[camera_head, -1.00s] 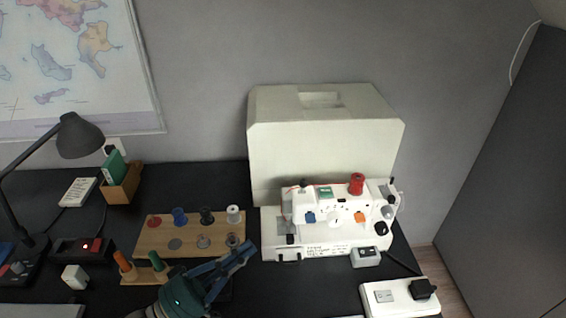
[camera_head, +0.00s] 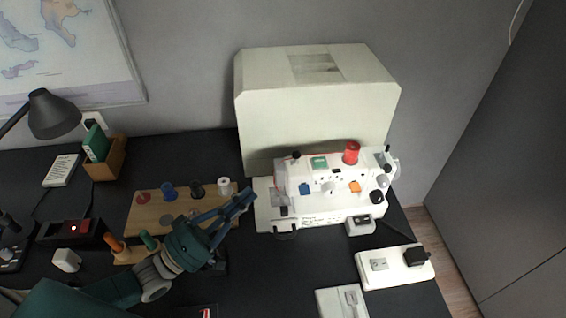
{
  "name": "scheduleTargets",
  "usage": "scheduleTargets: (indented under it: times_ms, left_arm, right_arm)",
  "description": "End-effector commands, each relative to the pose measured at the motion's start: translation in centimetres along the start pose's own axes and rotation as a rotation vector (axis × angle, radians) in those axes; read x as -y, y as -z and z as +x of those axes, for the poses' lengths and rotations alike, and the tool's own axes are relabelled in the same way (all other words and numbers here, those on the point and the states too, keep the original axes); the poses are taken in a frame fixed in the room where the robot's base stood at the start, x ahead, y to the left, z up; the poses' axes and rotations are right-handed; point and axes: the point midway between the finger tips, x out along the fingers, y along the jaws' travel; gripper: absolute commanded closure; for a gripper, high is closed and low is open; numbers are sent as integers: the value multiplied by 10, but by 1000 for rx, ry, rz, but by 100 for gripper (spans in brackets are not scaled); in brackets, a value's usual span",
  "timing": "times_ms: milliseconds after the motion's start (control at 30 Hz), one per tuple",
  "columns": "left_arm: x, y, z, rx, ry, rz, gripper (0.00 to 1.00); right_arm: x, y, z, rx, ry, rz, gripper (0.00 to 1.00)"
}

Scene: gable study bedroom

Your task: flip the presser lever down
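The white sewing machine (camera_head: 330,205) stands on the black desk, with a red spool on top and blue and orange controls on its front. Its needle end faces left. The presser lever is too small to make out for certain there. My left gripper (camera_head: 251,194) reaches in from the lower left. Its two blue fingers converge at the tips, with nothing visible between them. The tips appear just left of the machine's base, in front of the spool board's right end. My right gripper is not in view.
A wooden spool board (camera_head: 142,215) lies left of the machine. A large pale cover (camera_head: 310,115) stands behind it. A white switch box (camera_head: 395,267) and a white pedal-like box (camera_head: 341,302) lie front right. A lamp (camera_head: 52,114) stands far left.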

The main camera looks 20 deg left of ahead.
Motion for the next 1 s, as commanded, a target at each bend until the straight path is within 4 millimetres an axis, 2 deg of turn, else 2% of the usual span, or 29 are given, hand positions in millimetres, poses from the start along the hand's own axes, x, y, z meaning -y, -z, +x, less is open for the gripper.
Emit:
scheduleTargets:
  times_ms: [33,300,500,700,1000]
  left_arm:
    - [-4,2,13,-4,-6,0,100]
    - [-4,2,71,-4,-5,-1,100]
    - [-2,1,101,-2,-2,-1,100]
    - [-1,1,112,-1,-1,0,100]
    - [0,0,113,0,0,-1,100]
  right_arm:
    - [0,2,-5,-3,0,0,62]
    - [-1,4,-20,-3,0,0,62]
    - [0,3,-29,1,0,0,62]
    - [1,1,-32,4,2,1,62]
    - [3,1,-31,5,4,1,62]
